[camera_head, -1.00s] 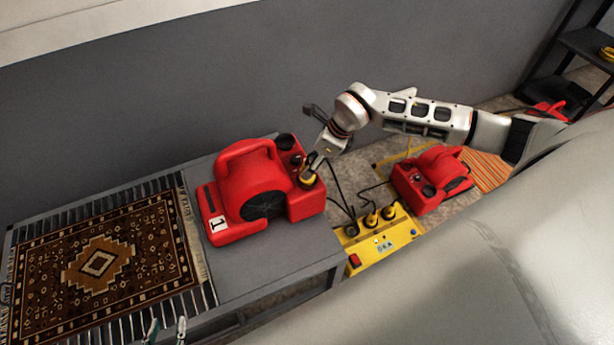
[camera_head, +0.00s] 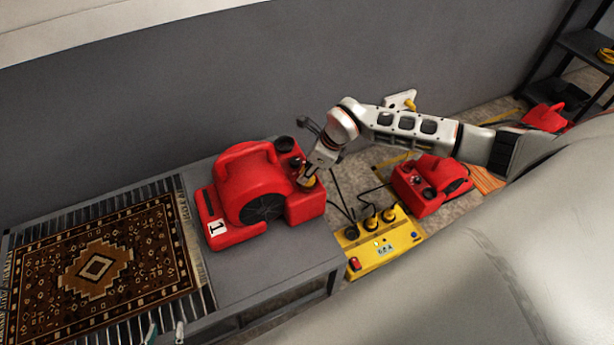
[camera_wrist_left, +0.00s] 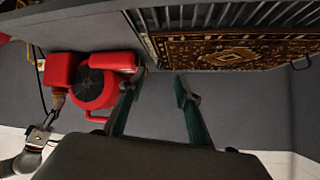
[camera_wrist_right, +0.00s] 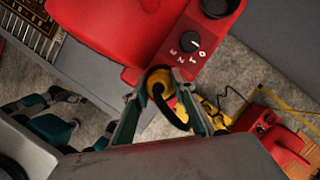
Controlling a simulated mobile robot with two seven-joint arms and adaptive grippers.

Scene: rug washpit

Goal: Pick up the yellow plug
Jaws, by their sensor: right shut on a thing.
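A yellow plug (camera_head: 309,182) with a black cable is at the right end of the red blower (camera_head: 246,190) on the grey table. In the right wrist view the plug (camera_wrist_right: 158,80) sits between the fingers of my right gripper (camera_wrist_right: 165,100), which is shut on it, beside the blower's dial. The plug touches or overlaps the blower's housing; I cannot tell whether it is seated there. My right gripper (camera_head: 307,172) partly covers it in the head view. My left gripper (camera_head: 165,335) is open and empty near the table's front edge; its spread fingers (camera_wrist_left: 160,82) show in the left wrist view.
A patterned rug (camera_head: 105,258) lies on the table's left part. A yellow power box (camera_head: 383,247) with several plugs stands on the floor, right of the table. Another red blower (camera_head: 432,185) is behind it. A white wall socket (camera_head: 400,99) holds something yellow.

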